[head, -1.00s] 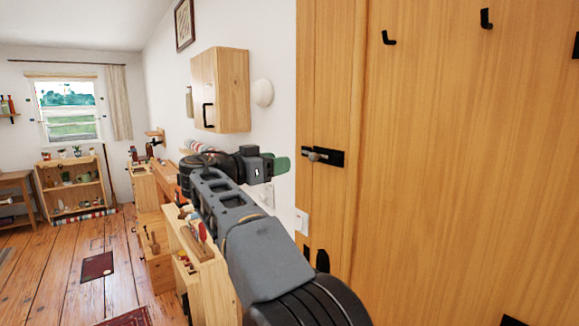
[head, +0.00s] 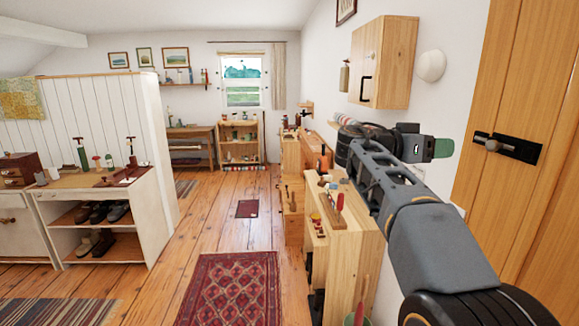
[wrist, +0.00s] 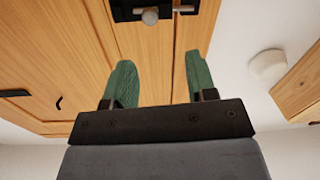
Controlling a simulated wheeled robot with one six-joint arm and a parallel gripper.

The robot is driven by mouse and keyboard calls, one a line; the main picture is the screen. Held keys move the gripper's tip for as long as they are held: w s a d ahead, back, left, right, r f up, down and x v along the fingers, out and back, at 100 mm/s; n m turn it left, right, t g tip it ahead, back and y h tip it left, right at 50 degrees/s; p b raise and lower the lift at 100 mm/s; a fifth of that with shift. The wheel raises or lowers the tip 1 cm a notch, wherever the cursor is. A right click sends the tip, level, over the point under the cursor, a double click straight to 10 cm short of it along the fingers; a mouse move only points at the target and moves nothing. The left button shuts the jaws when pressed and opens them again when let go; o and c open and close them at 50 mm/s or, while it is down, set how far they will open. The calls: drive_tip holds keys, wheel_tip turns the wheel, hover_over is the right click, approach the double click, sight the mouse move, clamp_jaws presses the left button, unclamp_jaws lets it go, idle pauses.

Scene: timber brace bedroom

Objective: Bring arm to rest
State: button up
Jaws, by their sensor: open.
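My gripper (wrist: 158,85) shows in the wrist view with its two green fingers spread apart and nothing between them. In the head view my gripper (head: 443,148) is at the end of my extended arm, at the right, seen side-on in front of the white wall. The wooden door (head: 520,80) stands to its right. The door's black latch (head: 507,147) with a round knob is right of the gripper; the latch also shows beyond the fingertips in the wrist view (wrist: 150,14). The gripper looks apart from it.
A wall cabinet (head: 384,62) and a round white wall fixture (head: 431,66) are above my arm. A wooden cabinet (head: 345,245) with tools on top stands below it. A white shoe bench (head: 110,215) is at left. The plank floor with a red rug (head: 232,290) is open ahead.

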drive_tip(key=a+f+n+t+y, duration=0.3)
drive_tip(key=f+n+y, duration=0.6)
drive_tip(key=f, duration=0.9)
drive_tip(key=s+a+f+n+y, duration=0.6)
drive_tip(key=s+a+f+y, duration=0.2)
drive_tip(key=s+a+f, duration=0.6)
drive_tip(key=s+f, duration=0.2)
drive_tip(key=s, duration=0.1)
drive_tip(key=shift+s+a+f+n+y, duration=0.15)
drive_tip(key=shift+a+f+n+y, duration=0.15)
drive_tip(key=shift+y, duration=0.1)
